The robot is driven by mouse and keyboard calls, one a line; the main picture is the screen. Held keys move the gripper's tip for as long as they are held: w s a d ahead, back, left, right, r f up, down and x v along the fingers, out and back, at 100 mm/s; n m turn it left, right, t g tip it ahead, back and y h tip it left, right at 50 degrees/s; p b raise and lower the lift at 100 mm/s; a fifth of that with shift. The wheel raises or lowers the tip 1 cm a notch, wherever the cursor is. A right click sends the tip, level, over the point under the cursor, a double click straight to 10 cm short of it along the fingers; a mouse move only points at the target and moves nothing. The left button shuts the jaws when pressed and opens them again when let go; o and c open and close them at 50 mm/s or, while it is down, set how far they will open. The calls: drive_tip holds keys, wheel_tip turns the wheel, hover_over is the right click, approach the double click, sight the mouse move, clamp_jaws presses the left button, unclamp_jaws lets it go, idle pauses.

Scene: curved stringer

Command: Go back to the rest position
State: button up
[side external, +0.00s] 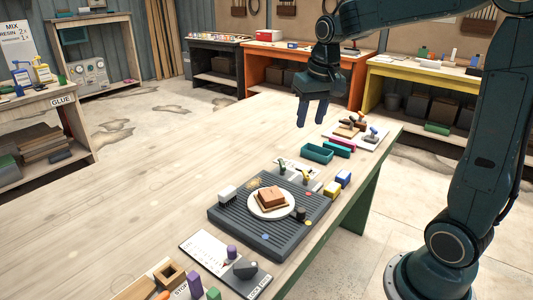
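My gripper (312,118) hangs in the air above the far part of the wooden workbench (130,205), fingers pointing down. Its two fingers stand apart with nothing visible between them. It is clear of everything on the bench. Below it and nearer the camera, a dark ribbed mat (232,213) lies on the bench. On the mat is a white round plate (256,211) with a brown block (271,198) on it.
A teal tray (317,152) and a board with stamp-like tools (372,135) stand farther back. A white card (205,250) and loose blocks lie in front. The bench's left side is clear.

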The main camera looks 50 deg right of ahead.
drive_tip(key=s+a+n+t, duration=0.1)
drive_tip(key=s+a+n, duration=0.1)
drive_tip(key=s+a, duration=0.3)
drive_tip(key=s+a+n+t, duration=0.2)
drive_tip(key=s+a, duration=0.4)
drive_tip(key=s, duration=0.7)
drive_tip(key=shift+a+r+n+y, duration=0.2)
drive_tip(key=shift+n+y, duration=0.2)
drive_tip(key=shift+n, duration=0.3)
